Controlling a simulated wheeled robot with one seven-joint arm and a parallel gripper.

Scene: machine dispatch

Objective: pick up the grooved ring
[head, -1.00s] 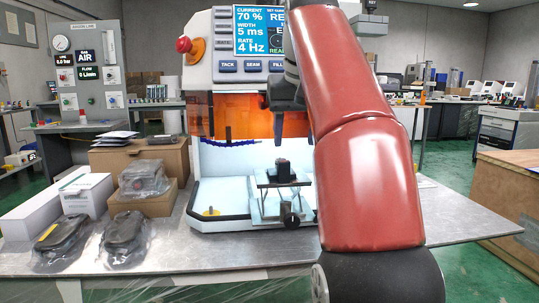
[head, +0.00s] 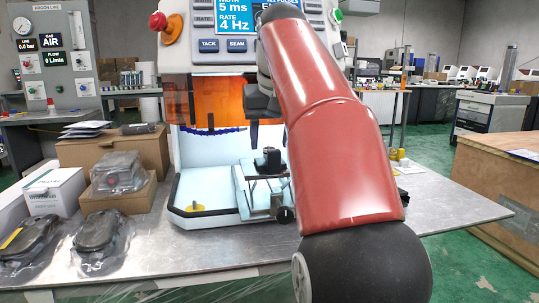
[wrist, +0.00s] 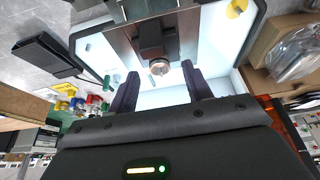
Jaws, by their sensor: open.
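The grooved ring (wrist: 159,67) appears in the wrist view as a small round metallic piece at the end of a dark block (wrist: 151,38). In the head view the dark block (head: 268,160) stands on a small raised stage inside the machine's white chamber; I cannot make out the ring there. My gripper (wrist: 159,71) is open, with its two dark fingers apart on either side of the ring in the wrist view and nothing held. In the head view my gripper (head: 255,133) hangs above the stage, partly hidden by my red arm.
The stage (head: 262,192) has a black knob at its front. The chamber's rim (head: 200,221) surrounds it. Bagged dark parts (head: 102,238) and cardboard boxes (head: 150,150) stand on the metal table at left. A wooden crate (head: 500,185) is at right.

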